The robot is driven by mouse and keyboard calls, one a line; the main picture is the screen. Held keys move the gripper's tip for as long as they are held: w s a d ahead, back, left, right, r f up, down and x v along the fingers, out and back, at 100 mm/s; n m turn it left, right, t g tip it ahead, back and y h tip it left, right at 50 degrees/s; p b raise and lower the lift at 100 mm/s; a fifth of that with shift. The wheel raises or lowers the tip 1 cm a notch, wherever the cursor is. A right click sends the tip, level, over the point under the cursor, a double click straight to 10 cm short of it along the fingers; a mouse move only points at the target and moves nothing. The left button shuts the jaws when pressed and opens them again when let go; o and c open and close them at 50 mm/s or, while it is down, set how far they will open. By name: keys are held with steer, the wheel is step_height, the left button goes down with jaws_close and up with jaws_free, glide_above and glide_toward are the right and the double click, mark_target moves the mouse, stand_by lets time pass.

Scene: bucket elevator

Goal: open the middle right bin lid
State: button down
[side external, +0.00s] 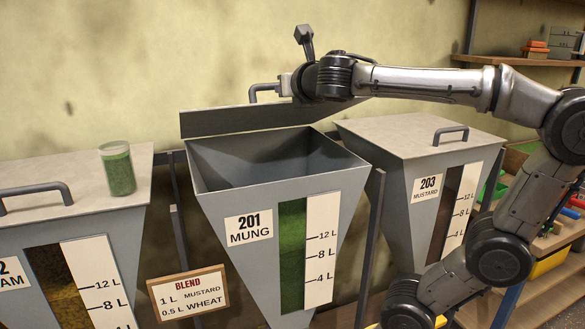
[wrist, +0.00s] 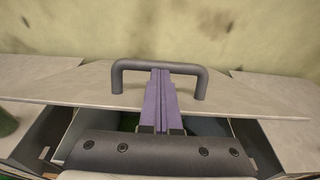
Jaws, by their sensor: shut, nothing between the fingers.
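The lid (side external: 225,123) of the bin labelled 201 MUNG (side external: 215,205) is raised off its rim and tilted, leaving a wide opening. Its dark bar handle (side external: 262,88) is partly hidden by my wrist in the side view. The handle also shows in the wrist view (wrist: 197,70), standing on the grey lid. My gripper (wrist: 160,72) is shut, its purple fingers together and empty. The fingertips reach the middle of the handle's bar; I cannot tell whether they touch it. The bin labelled 203 MUSTARD (side external: 427,200), right of 201, has its lid (side external: 400,132) closed.
A jar of green grain (side external: 118,168) stands on the closed lid of the left bin (side external: 60,190). A BLEND sign (side external: 188,293) hangs between the left and middle bins. Shelves with coloured items (side external: 535,58) are at the right. The wall (side external: 120,60) is close behind.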

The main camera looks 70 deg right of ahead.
steer(key=w+d+r, duration=0.9)
steer(key=r, duration=0.4)
